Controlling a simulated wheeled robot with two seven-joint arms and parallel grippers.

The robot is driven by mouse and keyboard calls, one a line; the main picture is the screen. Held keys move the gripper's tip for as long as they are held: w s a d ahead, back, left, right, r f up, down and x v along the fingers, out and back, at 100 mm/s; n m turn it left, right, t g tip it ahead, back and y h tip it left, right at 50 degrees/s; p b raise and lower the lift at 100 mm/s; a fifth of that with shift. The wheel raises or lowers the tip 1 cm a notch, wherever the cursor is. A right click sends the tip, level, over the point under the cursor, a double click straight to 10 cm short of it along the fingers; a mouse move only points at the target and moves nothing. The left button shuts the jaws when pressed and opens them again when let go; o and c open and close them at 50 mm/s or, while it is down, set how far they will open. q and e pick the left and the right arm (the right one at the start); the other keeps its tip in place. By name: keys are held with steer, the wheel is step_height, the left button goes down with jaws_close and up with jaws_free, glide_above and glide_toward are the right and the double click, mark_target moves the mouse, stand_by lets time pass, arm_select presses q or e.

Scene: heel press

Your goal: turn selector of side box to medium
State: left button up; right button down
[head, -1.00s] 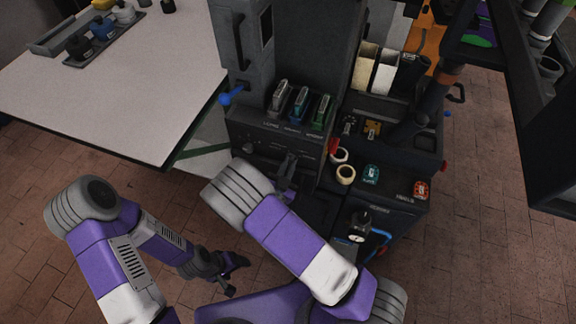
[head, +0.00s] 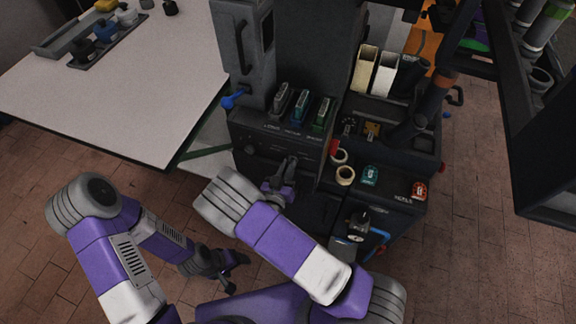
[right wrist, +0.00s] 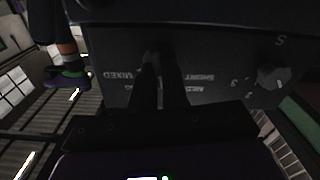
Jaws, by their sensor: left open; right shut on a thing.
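The side box (head: 262,133) is dark, with a labelled front panel below several slots. In the right wrist view its panel (right wrist: 205,58) appears upside down, with MIXED, SHORT and part of a MED label around my fingers. My right gripper (head: 289,166) is at this panel, shut on a small dark part that appears to be the selector. In the right wrist view the fingertips (right wrist: 158,55) cover most of it, so its pointing direction cannot be read. My left gripper (head: 232,272) is open and empty, low over the floor, away from the box.
A round grey knob (right wrist: 272,76) with numbers sits on the same panel, to one side of my fingers. A blue-tipped handle (head: 233,98) sticks out at upper left. A pale table (head: 120,90) stands at left. Tape rolls (head: 345,175) lie right of the panel.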

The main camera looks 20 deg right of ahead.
steer(key=shift+n, duration=0.7)
steer(key=shift+f, duration=0.1)
steer(key=c, duration=1.1)
jaws_free()
steer(key=shift+c, duration=0.2)
steer(key=p+v, duration=0.1)
steer(key=v, duration=0.6)
steer(key=shift+s+a, duration=0.2)
steer(key=shift+s, duration=0.05)
